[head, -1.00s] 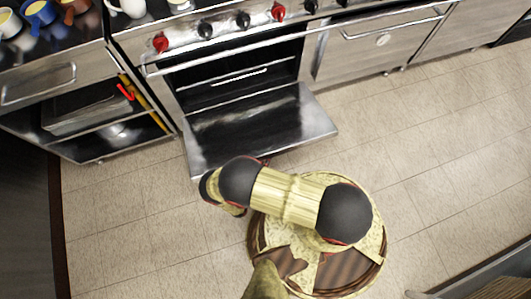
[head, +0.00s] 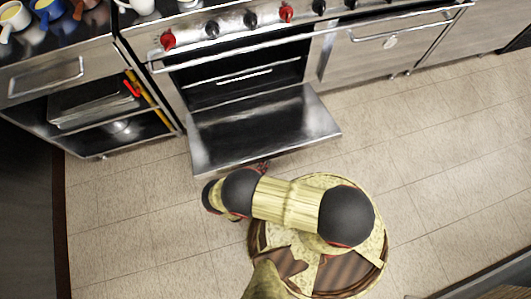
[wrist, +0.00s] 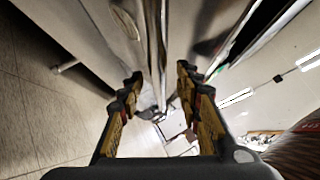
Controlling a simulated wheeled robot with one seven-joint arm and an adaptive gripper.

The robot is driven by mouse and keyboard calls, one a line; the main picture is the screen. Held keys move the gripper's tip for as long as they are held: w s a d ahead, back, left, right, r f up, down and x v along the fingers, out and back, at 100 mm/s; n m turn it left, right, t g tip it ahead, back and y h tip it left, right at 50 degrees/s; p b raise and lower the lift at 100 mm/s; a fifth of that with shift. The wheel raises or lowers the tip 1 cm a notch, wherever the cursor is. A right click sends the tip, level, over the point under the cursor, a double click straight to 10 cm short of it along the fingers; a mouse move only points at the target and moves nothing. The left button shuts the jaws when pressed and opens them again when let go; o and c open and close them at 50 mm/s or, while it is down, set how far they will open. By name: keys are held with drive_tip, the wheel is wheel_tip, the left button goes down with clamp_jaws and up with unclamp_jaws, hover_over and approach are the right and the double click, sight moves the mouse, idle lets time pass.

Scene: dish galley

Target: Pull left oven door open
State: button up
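The left oven door (head: 262,128) is folded down, lying nearly flat in front of the open dark oven cavity (head: 240,75). Its front edge is close to my arm in the head view. My gripper is mostly hidden beneath my arm there; only a small dark-red piece shows by the door's front edge. In the wrist view, the two fingers of my gripper (wrist: 160,92) are apart, with no object clearly held between them. Whether a finger touches the door cannot be told.
A long rail (head: 300,40) runs across the range front below red and black knobs. An open shelf cabinet (head: 110,112) with trays stands at left. Mugs (head: 48,10) sit above it. Tiled floor (head: 430,140) is clear at right.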

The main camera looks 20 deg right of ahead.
drive_tip(key=shift+s+a+f, duration=0.45)
drive_tip(key=shift+a+f, duration=0.3)
drive_tip(key=shift+a, duration=0.1)
drive_tip(key=shift+s+a+f, duration=0.4)
drive_tip(key=shift+a+f, duration=0.35)
drive_tip(key=shift+a, duration=0.1)
drive_tip(key=shift+c, duration=0.9)
